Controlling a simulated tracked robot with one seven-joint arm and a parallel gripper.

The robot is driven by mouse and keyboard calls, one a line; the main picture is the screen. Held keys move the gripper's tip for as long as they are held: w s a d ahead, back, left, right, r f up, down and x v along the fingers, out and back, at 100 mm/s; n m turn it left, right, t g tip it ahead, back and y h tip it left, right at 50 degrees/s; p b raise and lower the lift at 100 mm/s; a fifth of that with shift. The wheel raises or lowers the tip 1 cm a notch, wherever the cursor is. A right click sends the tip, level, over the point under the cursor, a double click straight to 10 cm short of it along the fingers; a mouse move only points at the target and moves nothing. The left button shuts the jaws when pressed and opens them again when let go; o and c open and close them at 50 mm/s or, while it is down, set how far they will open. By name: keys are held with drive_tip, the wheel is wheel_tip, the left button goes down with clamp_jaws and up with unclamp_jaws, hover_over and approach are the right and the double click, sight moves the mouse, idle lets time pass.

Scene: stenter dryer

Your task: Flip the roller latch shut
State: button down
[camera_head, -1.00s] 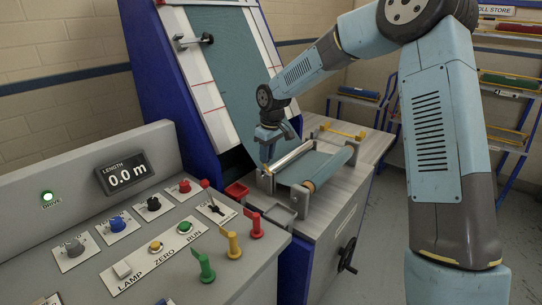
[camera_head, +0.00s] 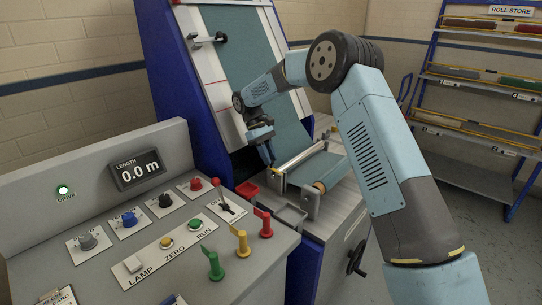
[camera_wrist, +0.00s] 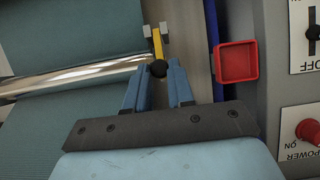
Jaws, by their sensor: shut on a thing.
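The roller latch is a yellow lever with a black knob (camera_wrist: 158,69), at the end of a shiny metal roller (camera_wrist: 80,75) in the wrist view. My gripper (camera_wrist: 159,67) has its two blue fingers on either side of the knob and is shut on it. In the head view my gripper (camera_head: 270,162) points down at the near left end of the shiny roller (camera_head: 298,157). The latch is mostly hidden there by the fingers. Teal cloth (camera_wrist: 75,120) runs on both sides of the roller.
A red tray (camera_wrist: 237,62) lies close to the right of my fingers in the wrist view. The control console (camera_head: 150,250) with its knobs and switches stands at the front left. The roll store rack (camera_head: 480,90) stands at the right over clear floor.

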drive_tip(key=shift+a+f, duration=0.15)
drive_tip(key=shift+f, duration=0.05)
idle(0.4)
drive_tip(key=c, duration=1)
unclamp_jaws()
drive_tip(key=shift+o, duration=0.2)
drive_tip(key=shift+w+r, duration=0.1)
drive_tip(key=shift+r, duration=0.05)
drive_tip(key=v, duration=1.3)
drive_tip(key=shift+w+a, duration=0.2)
drive_tip(key=shift+a, duration=0.05)
drive_tip(key=shift+r, duration=0.15)
